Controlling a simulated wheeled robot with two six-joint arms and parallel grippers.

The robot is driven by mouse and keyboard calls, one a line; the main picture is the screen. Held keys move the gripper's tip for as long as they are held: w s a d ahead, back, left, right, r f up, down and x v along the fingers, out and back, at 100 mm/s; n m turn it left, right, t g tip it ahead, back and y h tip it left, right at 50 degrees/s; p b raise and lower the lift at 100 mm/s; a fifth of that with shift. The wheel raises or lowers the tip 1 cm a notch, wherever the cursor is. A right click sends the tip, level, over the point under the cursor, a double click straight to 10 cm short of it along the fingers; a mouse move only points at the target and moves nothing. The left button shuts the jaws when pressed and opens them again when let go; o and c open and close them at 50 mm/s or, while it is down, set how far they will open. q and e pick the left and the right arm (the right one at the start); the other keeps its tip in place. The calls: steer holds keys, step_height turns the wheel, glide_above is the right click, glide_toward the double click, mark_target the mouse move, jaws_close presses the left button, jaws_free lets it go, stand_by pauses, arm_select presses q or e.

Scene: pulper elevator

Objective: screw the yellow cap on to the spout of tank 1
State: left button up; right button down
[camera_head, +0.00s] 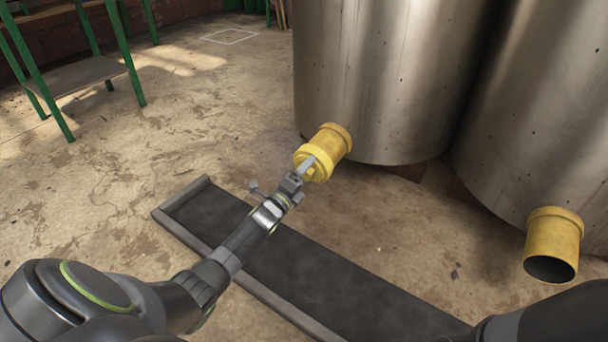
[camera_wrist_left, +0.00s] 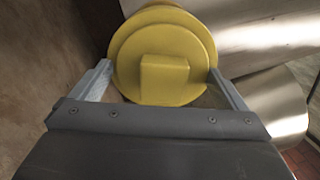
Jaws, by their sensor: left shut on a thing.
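The yellow cap (camera_head: 322,173) is at the mouth end of the yellow spout (camera_head: 335,138) low on the left steel tank (camera_head: 385,70). My left gripper (camera_head: 309,167) is shut on the cap. In the left wrist view the cap (camera_wrist_left: 162,48) faces me as a round disc with a square knob, one finger at each side of its rim. The cap looks lined up with the spout, but I cannot tell how far it is screwed on. The spout is mostly hidden behind the cap there. My right gripper is out of view.
A second steel tank (camera_head: 550,100) stands at the right with an open, uncapped yellow spout (camera_head: 553,240). A dark, shallow tray with a raised rim (camera_head: 188,191) lies on the floor below my left arm. The floor between is clear.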

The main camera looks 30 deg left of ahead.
arm_select(q)
steer(key=m, duration=0.1)
steer(key=m+b, duration=0.1)
steer(key=shift+w+a+r+m, duration=0.1)
steer(key=shift+w+r+m, duration=0.2)
steer(key=shift+m, duration=0.1)
steer(key=shift+r+m, duration=0.1)
steer(key=shift+m, duration=0.4)
steer(key=m, duration=0.5)
steer(key=shift+m, duration=0.3)
steer(key=m, duration=0.7)
steer(key=shift+m, duration=0.4)
steer(key=o, duration=0.7)
steer(key=shift+s, duration=0.1)
